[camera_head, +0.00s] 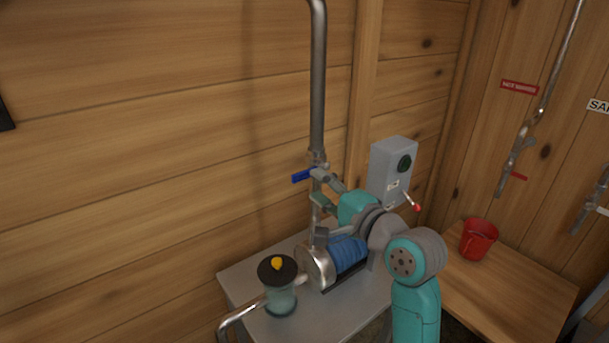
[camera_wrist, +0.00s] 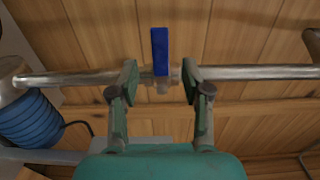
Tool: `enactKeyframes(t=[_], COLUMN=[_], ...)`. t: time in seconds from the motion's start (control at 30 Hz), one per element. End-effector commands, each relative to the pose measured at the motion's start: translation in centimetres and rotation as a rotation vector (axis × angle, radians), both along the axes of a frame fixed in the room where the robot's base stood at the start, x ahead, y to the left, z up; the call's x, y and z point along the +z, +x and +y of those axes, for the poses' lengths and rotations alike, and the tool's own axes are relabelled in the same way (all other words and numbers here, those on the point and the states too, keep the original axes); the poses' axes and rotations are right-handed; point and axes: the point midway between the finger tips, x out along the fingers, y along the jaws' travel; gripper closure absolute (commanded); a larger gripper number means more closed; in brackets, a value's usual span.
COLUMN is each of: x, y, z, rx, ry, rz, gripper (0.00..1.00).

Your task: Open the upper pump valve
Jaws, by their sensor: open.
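The upper pump valve has a blue lever handle (camera_head: 302,176) and sits on the vertical metal pipe (camera_head: 318,90) above the pump. In the wrist view the blue handle (camera_wrist: 160,52) stands crosswise to the pipe (camera_wrist: 260,73). My gripper (camera_head: 320,188) is at the valve, to the right of the handle in the head view. In the wrist view my gripper (camera_wrist: 160,80) is open, with one finger on each side of the handle and valve body along the pipe. A gap shows between each finger and the handle. Finger contact with the pipe cannot be told.
The pump with its blue ribbed body (camera_head: 350,253) stands on a grey metal table (camera_head: 240,284). A jar with a black lid (camera_head: 277,270) is at its left. A grey switch box (camera_head: 392,165) is behind my arm. A red cup (camera_head: 479,239) stands on a wooden surface at right.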

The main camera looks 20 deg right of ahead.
Motion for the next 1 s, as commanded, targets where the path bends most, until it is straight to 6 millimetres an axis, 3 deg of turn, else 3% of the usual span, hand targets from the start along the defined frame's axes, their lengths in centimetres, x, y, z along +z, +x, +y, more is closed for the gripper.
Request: enactKeyframes(t=[0.1, 0.33, 0.77, 0.97, 1.0], x=[0.0, 0.0, 0.0, 0.0, 0.0], y=[2.1, 4.9, 5.8, 5.8, 5.8], z=[0.8, 1.6, 1.9, 1.9, 1.9], rx=[0.002, 0.000, -0.001, -0.001, -0.001], ry=[0.000, -0.001, -0.001, -0.001, -0.001], rz=[0.000, 0.000, -0.001, -0.001, -0.001], gripper=[0.52, 0.52, 0.52, 0.97, 1.00])
